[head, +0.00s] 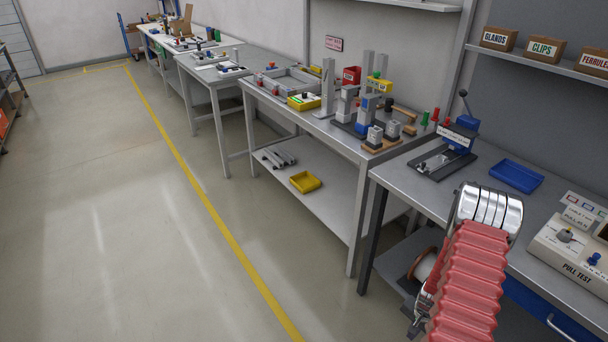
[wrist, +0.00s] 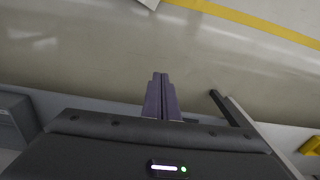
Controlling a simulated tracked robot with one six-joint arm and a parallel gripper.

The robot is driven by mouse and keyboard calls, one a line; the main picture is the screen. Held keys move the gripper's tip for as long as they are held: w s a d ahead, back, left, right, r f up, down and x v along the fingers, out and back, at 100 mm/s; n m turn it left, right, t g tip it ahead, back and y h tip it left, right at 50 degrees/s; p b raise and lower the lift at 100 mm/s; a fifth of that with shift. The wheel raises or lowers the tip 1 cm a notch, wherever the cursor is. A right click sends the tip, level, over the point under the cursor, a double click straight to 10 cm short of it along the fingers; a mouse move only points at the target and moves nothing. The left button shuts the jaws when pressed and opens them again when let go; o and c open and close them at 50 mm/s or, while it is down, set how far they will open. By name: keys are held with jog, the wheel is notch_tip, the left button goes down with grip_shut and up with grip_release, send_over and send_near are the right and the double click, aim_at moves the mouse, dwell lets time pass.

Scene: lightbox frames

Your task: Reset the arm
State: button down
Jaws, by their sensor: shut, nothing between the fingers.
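My gripper (wrist: 160,78) shows in the wrist view with its two dark purple fingers pressed together and nothing between them. It points out over bare floor, and the fingertips touch nothing that I can see. In the head view my arm, with a red ribbed sleeve and a silver joint, rises at the lower right in front of the near workbench (head: 405,174). The gripper itself cannot be made out in the head view.
The floor (head: 130,220) at left is clear.

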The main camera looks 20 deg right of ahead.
jog(key=w+a+r+n, duration=0.15)
jog(key=a+r, duration=0.35)
jog(key=r, duration=0.5)
jog(key=s+a+r+n, duration=0.1)
jog(key=a+r+n, duration=0.3)
jog(key=r, duration=0.5)
jog(key=w+a+r+n, duration=0.1)
jog(key=a+r, duration=0.5)
jog(key=r, duration=0.4)
jog(key=s+a+r+n+t, duration=0.2)
jog(key=s+a+r+n, duration=0.1)
jog(key=a+r, duration=0.6)
jog(key=s+a+r+n+t, duration=0.3)
jog(key=s+a+r, duration=0.3)
jog(key=a+r, duration=0.4)
notch_tip(320, 180, up, 7)
jog(key=shift+a+f+n, duration=0.1)
jog(key=shift+a+n, duration=0.1)
jog(key=shift+n, duration=0.35)
jog(key=shift+d, duration=0.1)
